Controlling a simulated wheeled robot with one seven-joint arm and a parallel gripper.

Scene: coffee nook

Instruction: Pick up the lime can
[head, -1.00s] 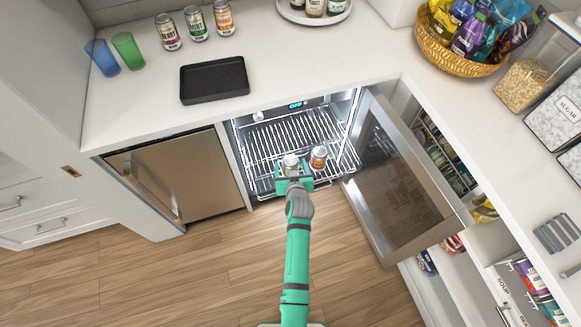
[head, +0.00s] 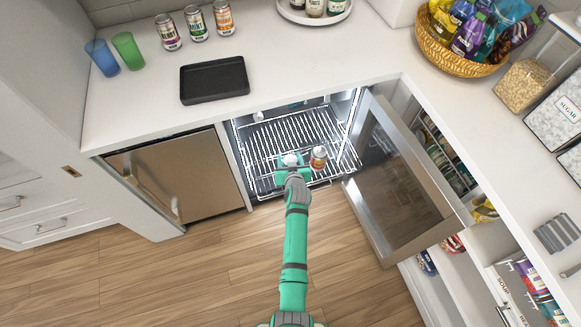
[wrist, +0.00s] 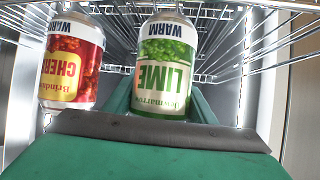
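The lime can (wrist: 165,65), with a green and white label and the word WARM at its top, stands on the wire rack in the open fridge. In the wrist view it is in the middle, between my gripper's green fingers. In the head view only its top (head: 291,159) shows; my gripper (head: 292,170) hides the rest. My gripper looks open, its fingers on either side of the can; contact does not show. A cherry can (wrist: 72,60), red and white, stands beside the lime can; it also shows in the head view (head: 318,157).
The glass fridge door (head: 400,180) stands open on the right. The wire rack (head: 285,135) is bare behind the cans. Several cans, two glasses (head: 128,50) and a black tray (head: 214,80) are on the counter above. The floor in front is clear.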

